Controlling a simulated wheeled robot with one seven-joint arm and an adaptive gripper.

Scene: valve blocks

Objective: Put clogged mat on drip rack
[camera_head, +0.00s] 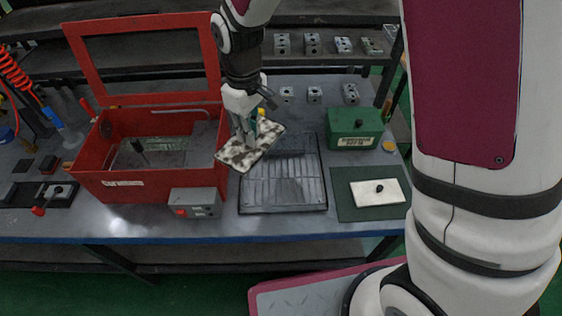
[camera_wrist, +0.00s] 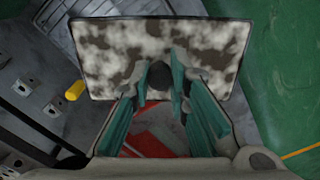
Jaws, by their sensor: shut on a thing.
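The clogged mat (camera_head: 238,157) is a white plate blotched with dark brown, with a dark knob at its middle. My gripper (camera_head: 248,140) is shut on it and holds it tilted, between the red box and the drip rack. In the wrist view the mat (camera_wrist: 110,50) fills the upper middle, and the teal fingers of my gripper (camera_wrist: 160,80) stand on either side of the dark knob. The drip rack (camera_head: 285,190) is a dark grey slatted tray on the bench, to the right of and below the mat. Its surface looks empty.
An open red box (camera_head: 150,185) with a raised lid frame stands left. A grey control box (camera_head: 195,203) sits at its front. Right of the rack are a green box (camera_head: 355,140) and a clean white mat (camera_head: 379,193) on a green pad (camera_head: 350,211). Metal blocks (camera_head: 314,94) stand behind.

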